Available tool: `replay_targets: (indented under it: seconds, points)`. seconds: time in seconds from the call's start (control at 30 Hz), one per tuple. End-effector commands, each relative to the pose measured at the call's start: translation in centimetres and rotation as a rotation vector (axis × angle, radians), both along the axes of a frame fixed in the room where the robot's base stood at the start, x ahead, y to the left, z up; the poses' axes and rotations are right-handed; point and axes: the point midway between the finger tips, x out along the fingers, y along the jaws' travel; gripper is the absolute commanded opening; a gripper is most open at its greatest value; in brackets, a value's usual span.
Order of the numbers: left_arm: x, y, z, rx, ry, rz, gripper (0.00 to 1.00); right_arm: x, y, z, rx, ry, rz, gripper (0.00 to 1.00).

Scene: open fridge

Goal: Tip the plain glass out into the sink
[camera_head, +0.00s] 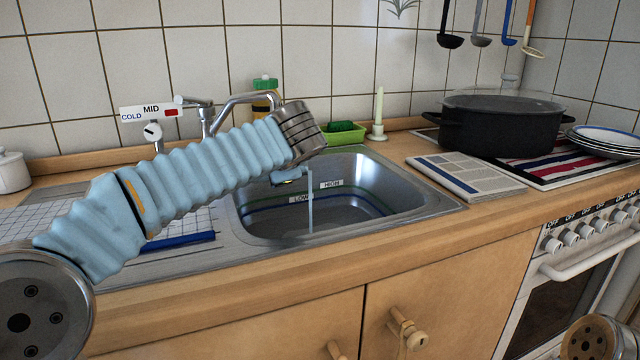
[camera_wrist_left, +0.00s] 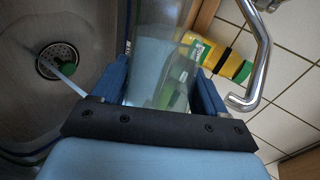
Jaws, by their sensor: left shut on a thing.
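My left arm reaches in from the left over the sink (camera_head: 345,190). In the head view only a blue part of my left gripper (camera_head: 289,175) shows below the wrist, and the glass is hidden. In the left wrist view my left gripper (camera_wrist_left: 160,88) is shut on the plain clear glass (camera_wrist_left: 152,60), between its two blue fingers. A thin pale stream (camera_head: 310,205) falls into the sink; it also shows in the left wrist view (camera_wrist_left: 62,72), running toward the drain (camera_wrist_left: 57,60). Its upper end is hidden. My right gripper is out of view.
The tap (camera_head: 205,112) stands behind my arm, its spout close to the wrist. A green tray (camera_head: 345,135) and candle (camera_head: 378,112) stand behind the sink. A booklet (camera_head: 465,176) and black pot (camera_head: 503,125) are on the right. A yellow-green bottle (camera_head: 265,88) stands behind the tap.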

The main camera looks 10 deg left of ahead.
Motion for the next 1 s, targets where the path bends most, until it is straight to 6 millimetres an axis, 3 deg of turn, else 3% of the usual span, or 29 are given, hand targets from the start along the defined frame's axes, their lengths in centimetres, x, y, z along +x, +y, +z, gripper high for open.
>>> replay_targets:
  seconds: [0.23,0.5,0.83,1.0]
  points:
    - [0.0,0.0,0.1,0.005,0.000,-0.001,0.30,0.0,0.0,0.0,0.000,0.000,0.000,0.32]
    - [0.1,-0.5,1.4,0.201,0.046,0.000,0.30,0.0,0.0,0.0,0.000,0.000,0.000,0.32]
    - [0.1,-0.5,1.4,0.210,0.048,0.000,0.30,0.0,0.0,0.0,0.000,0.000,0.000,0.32]
    - [0.3,-1.3,2.2,0.352,0.081,-0.002,0.30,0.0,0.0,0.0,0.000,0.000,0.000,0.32]
